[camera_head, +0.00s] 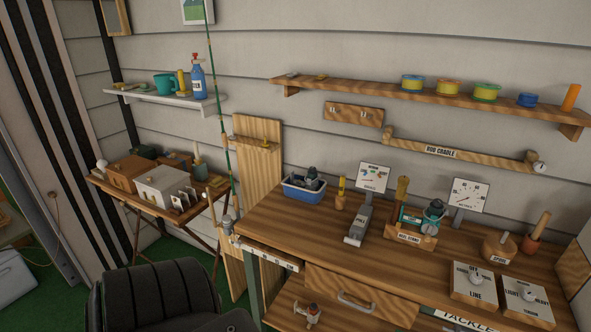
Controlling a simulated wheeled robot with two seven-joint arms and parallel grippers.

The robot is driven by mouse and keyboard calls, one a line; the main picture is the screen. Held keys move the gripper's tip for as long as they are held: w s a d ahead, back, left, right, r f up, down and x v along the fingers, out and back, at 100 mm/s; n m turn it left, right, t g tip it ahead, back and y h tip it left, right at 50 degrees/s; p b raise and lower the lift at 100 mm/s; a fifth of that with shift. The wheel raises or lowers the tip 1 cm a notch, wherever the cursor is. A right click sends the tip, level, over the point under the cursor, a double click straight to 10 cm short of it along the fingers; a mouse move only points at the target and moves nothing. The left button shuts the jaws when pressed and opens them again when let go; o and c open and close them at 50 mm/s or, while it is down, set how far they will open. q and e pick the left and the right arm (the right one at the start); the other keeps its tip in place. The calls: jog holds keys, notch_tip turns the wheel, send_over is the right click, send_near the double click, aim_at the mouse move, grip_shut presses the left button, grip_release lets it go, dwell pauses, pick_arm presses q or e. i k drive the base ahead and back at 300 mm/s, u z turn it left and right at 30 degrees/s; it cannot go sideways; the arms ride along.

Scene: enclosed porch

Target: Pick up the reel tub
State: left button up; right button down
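A blue tub (303,194) stands on the left end of the wooden workbench, near its back edge. A dark reel shows inside it, rising above the rim. I take this to be the reel tub; no label on it can be read. The tub is upright, and nothing stands in front of it. Neither of my grippers shows in the head view.
Right of the tub on the workbench (290,225) are a grey block (358,226), a reel on a wooden stand (411,230) and two control boxes. A fishing rod (222,110) stands left of the tub. A black chair (160,295) is in front at left.

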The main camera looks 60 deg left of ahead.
aim_at(309, 197)
jog(key=u, duration=0.9)
